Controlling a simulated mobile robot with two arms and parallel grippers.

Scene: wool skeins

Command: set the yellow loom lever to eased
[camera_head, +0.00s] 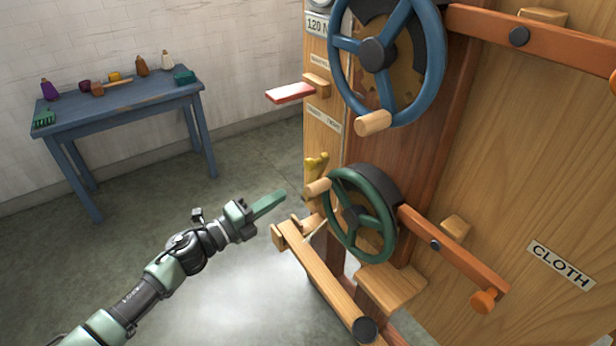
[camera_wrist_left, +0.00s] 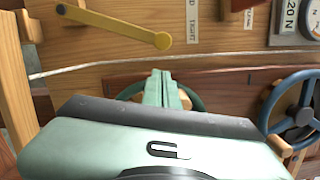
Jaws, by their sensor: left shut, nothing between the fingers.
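The yellow lever (camera_head: 316,165) is on the side of the wooden loom, just above the green handwheel (camera_head: 348,215). In the left wrist view the lever (camera_wrist_left: 115,25) is a slim yellow bar with a dark bolt at its left end and a round knob at its right end. My left gripper (camera_head: 270,203) is shut and empty, in front of the loom, apart from the lever. Its fingers (camera_wrist_left: 163,88) point toward the loom, below the knob in the wrist view.
A wooden beam (camera_head: 325,280) sticks out below the green wheel. A blue table (camera_head: 120,105) with bottles and small items stands at the back left. The floor between is clear.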

